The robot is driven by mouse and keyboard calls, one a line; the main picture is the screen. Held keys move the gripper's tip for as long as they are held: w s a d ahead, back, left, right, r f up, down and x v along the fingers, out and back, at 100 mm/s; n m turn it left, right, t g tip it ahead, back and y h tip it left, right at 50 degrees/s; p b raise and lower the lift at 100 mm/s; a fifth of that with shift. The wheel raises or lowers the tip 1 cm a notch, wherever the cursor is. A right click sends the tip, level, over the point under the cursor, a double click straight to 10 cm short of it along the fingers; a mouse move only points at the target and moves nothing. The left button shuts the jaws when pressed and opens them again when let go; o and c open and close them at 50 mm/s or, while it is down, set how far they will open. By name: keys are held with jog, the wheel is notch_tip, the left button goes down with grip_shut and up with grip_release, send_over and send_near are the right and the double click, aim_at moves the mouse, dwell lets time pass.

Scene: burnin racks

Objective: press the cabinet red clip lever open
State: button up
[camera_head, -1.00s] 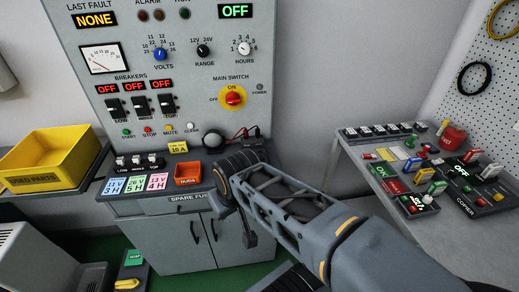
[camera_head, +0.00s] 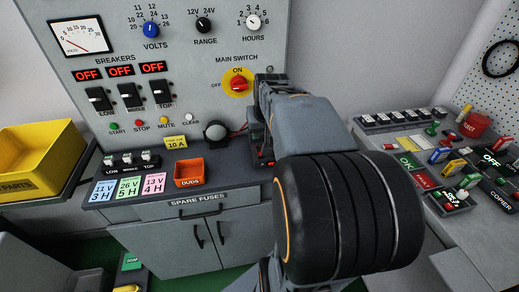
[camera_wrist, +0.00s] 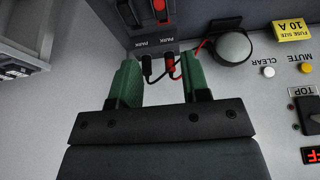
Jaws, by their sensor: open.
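In the wrist view my gripper (camera_wrist: 158,66) is open, with its two green fingers apart and nothing held between them. A red lever-like part (camera_wrist: 162,10) shows at the top edge of the wrist view, partly cut off, with a dark one (camera_wrist: 128,14) to its left. They sit above two labels reading PARK. A black plug and a red plug (camera_wrist: 173,70) with leads lie below the labels, seen between the fingers. In the head view the dark clip stand (camera_head: 260,150) is partly hidden by my arm, and my fingers cannot be made out.
The main switch (camera_head: 238,84) is on the cabinet panel. An orange bin (camera_head: 189,173) sits on the cabinet's ledge. A bench with several coloured parts (camera_head: 430,160) stands at the right.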

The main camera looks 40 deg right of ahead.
send_near(260, 147)
jog(key=f, duration=0.6)
jog(key=shift+w+a, duration=0.25)
jog(key=shift+w, duration=0.15)
jog(key=shift+c, duration=0.4)
